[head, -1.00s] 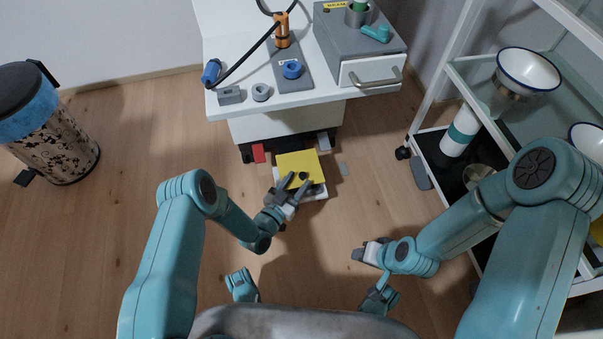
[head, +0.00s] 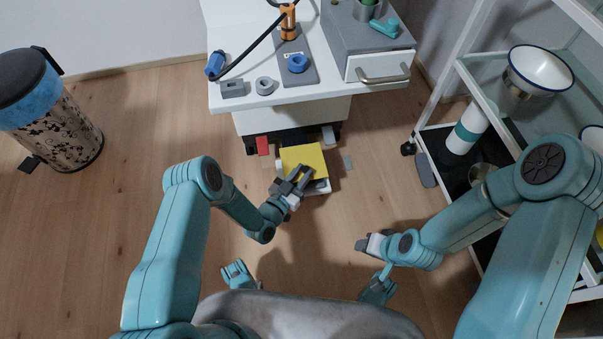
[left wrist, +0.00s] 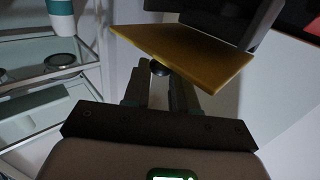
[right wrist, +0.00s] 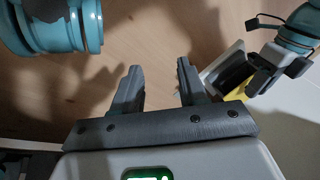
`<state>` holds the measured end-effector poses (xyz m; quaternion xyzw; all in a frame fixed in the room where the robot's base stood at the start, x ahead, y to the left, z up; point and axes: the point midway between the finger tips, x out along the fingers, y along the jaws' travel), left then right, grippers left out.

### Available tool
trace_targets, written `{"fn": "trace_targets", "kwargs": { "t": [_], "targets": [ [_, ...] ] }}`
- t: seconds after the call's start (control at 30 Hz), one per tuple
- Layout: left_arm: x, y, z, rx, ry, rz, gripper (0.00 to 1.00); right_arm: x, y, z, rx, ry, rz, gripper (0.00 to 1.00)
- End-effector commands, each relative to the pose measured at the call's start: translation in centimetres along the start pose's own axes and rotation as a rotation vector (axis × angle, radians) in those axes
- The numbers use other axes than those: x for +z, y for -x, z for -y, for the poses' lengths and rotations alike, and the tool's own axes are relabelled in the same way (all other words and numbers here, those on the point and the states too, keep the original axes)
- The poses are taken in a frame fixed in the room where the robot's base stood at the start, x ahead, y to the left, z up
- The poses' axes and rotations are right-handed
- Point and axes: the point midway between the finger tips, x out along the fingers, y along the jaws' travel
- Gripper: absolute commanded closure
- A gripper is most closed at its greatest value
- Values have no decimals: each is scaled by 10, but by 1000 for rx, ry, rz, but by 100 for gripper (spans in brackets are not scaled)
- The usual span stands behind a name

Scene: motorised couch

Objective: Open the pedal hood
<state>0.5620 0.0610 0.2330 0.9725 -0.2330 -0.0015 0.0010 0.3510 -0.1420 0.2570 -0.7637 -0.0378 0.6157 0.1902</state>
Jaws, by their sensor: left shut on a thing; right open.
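The pedal hood (head: 306,157) is a yellow plate on a low white box (head: 318,189) on the floor, in front of the white workbench. My left gripper (head: 301,175) is at the hood's near edge. In the left wrist view its fingers (left wrist: 159,84) are shut on the small dark knob (left wrist: 159,67) of the yellow plate (left wrist: 185,48).
The white workbench (head: 290,97) with tools and a grey drawer unit (head: 365,45) stands behind the hood. A shelf trolley (head: 440,110) is at the right, close to my right arm. A bin (head: 50,120) stands at the left. The floor between is clear.

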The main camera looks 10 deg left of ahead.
Motion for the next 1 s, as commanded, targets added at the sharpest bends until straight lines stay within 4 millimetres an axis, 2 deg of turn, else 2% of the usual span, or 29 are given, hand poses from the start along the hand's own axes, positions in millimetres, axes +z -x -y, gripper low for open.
{"fn": "trace_targets", "kwargs": {
  "t": [0.17, 0.6, 0.8, 1.0],
  "targets": [
    [-9, -2, 1, 2, 19, 19, 100, 2, 8, 3, 0, -3, 11, 57],
    [-46, -13, 12, 2, 219, 219, 100, 24, 50, 16, 4, -24, 107, 57],
    [-57, -20, 19, 3, 315, 313, 100, 30, 57, 18, 5, -29, 132, 57],
    [-64, -26, 24, 2, 344, 340, 100, 31, 56, 18, 5, -30, 134, 57]
  ]
}}
